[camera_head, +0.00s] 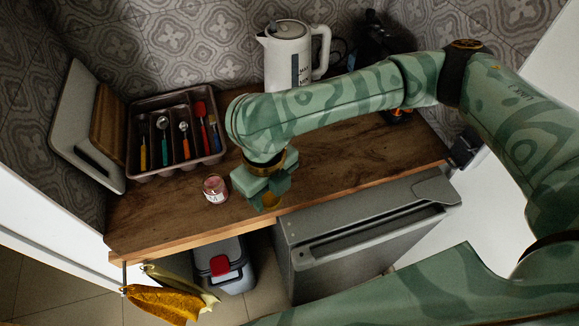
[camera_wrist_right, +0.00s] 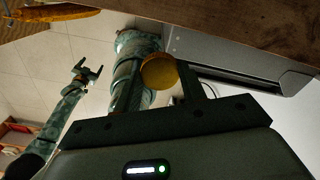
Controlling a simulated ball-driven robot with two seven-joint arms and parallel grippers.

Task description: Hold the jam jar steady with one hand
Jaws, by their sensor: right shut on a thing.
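The jam jar (camera_head: 214,190) is a small pink-red jar with a pale label, upright on the wooden counter in the head view. Its top looks open, with no lid on it. My right gripper (camera_head: 268,192) is just right of the jar, near the counter's front edge, and apart from it. It is shut on a round gold lid (camera_wrist_right: 159,72), which shows between the fingers in the right wrist view. My left gripper (camera_wrist_right: 88,73) shows small at the left of the right wrist view, its fingers apart and empty, away from the jar.
A cutlery tray (camera_head: 176,174) with several utensils stands behind the jar, boards leaning left of it. A white kettle (camera_head: 287,55) and a dark appliance (camera_head: 376,48) are at the back. A small fridge (camera_head: 365,230), a bin (camera_head: 228,268) and hanging cloths (camera_head: 165,300) are below.

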